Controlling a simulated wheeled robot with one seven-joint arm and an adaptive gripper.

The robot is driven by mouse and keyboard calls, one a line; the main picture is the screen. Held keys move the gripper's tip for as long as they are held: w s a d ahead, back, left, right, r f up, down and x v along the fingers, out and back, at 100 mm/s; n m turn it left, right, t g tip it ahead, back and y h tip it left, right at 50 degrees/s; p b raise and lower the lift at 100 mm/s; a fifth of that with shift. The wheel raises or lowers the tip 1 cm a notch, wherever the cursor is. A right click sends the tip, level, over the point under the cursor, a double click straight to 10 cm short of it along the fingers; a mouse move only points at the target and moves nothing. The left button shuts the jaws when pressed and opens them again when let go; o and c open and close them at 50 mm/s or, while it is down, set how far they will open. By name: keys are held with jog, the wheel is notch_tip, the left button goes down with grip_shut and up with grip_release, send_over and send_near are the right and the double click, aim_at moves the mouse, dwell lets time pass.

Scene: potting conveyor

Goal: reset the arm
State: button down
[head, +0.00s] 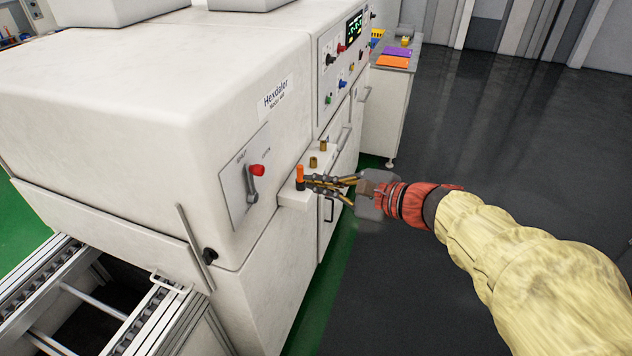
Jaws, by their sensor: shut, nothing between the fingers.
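My gripper (311,184) is at the end of my arm, which reaches in from the lower right. Its thin fingers point left, shut and empty, at the small ledge (292,198) on the side of the white machine (140,130). The fingertips are right beside an orange-topped dark peg (300,176) standing upright on the ledge. I cannot tell whether they touch it.
Two brass-coloured pegs (323,146) stand further back on the ledge. A lever with a red knob (257,170) sits on the machine's panel. A roller conveyor (135,320) is at lower left. A side table (392,65) stands behind. The dark floor (480,130) at right is clear.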

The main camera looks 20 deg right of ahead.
jog(key=s+f+n+g+h, duration=0.3)
jog(key=s+f+n+g, duration=0.4)
jog(key=s+f+n, duration=0.5)
jog(key=s+d+r+n+h, duration=0.2)
jog(key=s+n+h, duration=0.3)
jog(key=s, duration=0.2)
jog(key=a+r+n, duration=0.3)
jog(key=shift+s+a+r, duration=0.1)
jog(key=shift+s+r, duration=0.15)
jog(key=c, duration=2.5)
grip_release()
